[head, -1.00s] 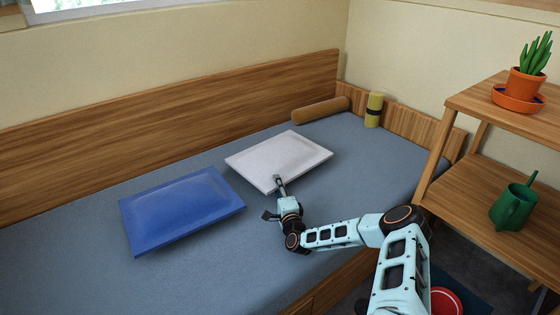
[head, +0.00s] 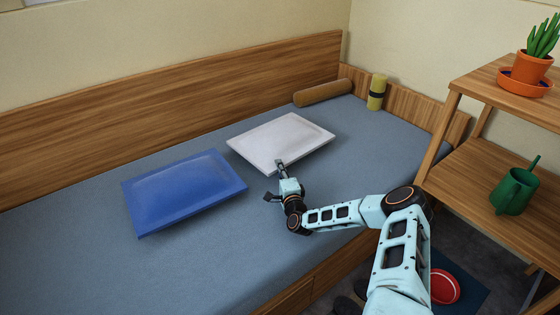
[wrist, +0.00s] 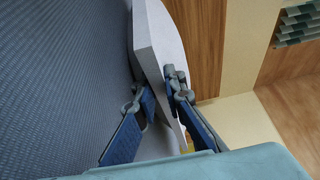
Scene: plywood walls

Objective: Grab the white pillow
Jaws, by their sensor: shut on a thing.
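The white pillow (head: 282,140) lies on the blue-grey mattress in the head view, right of the blue pillow (head: 184,190). My gripper (head: 280,166) is at the pillow's near edge. In the wrist view the white pillow (wrist: 150,45) runs between the two fingers of my gripper (wrist: 160,92), one on each face. The fingers are shut on its edge. The pillow's far side is hidden in the wrist view.
The mattress (head: 90,270) has free room in front of the pillows. A brown bolster (head: 322,92) and a yellow roll (head: 377,92) are at the far end. A wooden shelf (head: 470,170) with a potted plant (head: 532,62) and green watering can (head: 513,190) stands at right.

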